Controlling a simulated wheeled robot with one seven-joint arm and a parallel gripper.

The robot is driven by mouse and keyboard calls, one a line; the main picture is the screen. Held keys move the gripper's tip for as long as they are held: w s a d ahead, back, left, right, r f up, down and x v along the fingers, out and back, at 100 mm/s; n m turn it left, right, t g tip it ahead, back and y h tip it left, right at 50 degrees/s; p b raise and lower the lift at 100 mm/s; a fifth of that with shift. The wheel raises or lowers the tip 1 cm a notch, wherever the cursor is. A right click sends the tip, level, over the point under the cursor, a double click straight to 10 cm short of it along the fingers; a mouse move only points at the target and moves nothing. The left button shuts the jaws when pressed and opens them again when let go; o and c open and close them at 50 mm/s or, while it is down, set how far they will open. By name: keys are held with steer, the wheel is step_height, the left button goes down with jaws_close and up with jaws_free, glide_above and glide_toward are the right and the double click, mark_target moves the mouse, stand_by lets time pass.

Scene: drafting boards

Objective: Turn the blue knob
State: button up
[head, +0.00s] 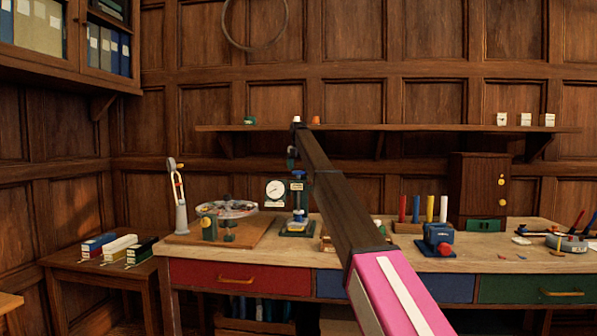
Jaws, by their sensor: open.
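I cannot make out a separate blue knob for certain. A dial gauge stand (298,187) with dark blue parts and a white round dial (275,189) stands on the bench, left of the middle. A blue boxy device (438,237) sits further right near the front edge. My arm reaches up and away across the middle, and its small far end with my gripper (292,163) hangs just above the gauge stand in the picture. My gripper is open and looks empty. Its fingers are too small to see well, and whether it touches the stand cannot be told.
The wooden bench (350,262) has red, blue and green drawers. A wooden board (245,236) with instruments lies left. Coloured upright cylinders (430,209) and a wooden cabinet (478,184) with yellow knobs stand right. A shelf (400,127) runs above. A side table (95,262) stands left.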

steer(key=shift+f, duration=0.9)
steer(key=c, duration=0.9)
steer(key=shift+c, duration=0.2)
steer(key=shift+m, duration=0.3)
